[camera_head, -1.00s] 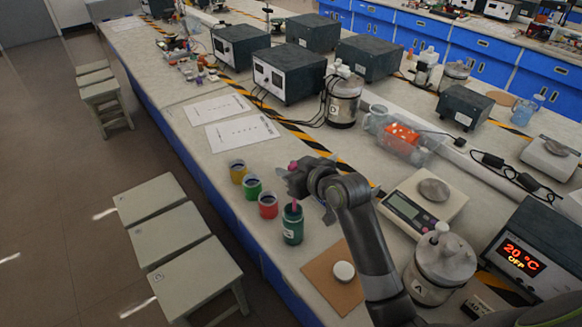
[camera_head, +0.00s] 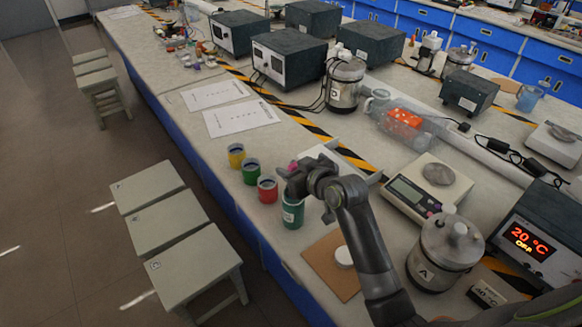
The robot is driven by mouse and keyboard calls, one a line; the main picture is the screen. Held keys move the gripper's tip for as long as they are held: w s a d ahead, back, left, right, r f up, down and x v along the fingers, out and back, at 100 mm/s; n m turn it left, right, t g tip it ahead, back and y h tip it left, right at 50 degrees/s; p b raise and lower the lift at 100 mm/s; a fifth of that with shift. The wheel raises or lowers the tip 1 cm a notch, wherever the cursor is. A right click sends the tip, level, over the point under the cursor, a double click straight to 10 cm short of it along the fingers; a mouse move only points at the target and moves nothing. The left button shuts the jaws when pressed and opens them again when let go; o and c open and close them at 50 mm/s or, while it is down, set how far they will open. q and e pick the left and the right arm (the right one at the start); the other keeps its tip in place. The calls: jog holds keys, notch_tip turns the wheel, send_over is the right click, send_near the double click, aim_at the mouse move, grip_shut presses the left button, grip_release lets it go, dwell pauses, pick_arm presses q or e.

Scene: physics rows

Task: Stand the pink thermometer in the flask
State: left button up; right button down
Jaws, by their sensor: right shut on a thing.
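The pink thermometer (camera_head: 293,166) is held by my right gripper (camera_head: 296,181). Only a short pink piece of it shows above the jaws. The rest is hidden by the gripper. The dark green flask (camera_head: 292,213) with a pale label stands upright on the bench, directly below the jaws. The gripper covers the flask's mouth, so I cannot tell whether the thermometer's lower end is inside it. My left gripper is not in view.
Red (camera_head: 267,189), green (camera_head: 250,172) and yellow (camera_head: 236,156) jars stand in a row beyond the flask. A brown board (camera_head: 322,265) with a white disc (camera_head: 343,257) lies to its right. A scale (camera_head: 425,190) and a metal pot (camera_head: 445,255) stand farther right.

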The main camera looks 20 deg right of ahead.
jog(key=shift+f, duration=0.1)
jog(key=c, duration=1)
grip_release()
jog(key=shift+o, duration=0.2)
jog(key=shift+s, duration=0.1)
jog(key=shift+s+r+p, duration=0.2)
jog(key=shift+p, duration=0.15)
jog(key=p+v, duration=0.9)
jog(key=v, duration=0.7)
jog(key=shift+s+d+r, duration=0.15)
jog(key=shift+s+d, duration=0.05)
jog(key=shift+s, duration=0.1)
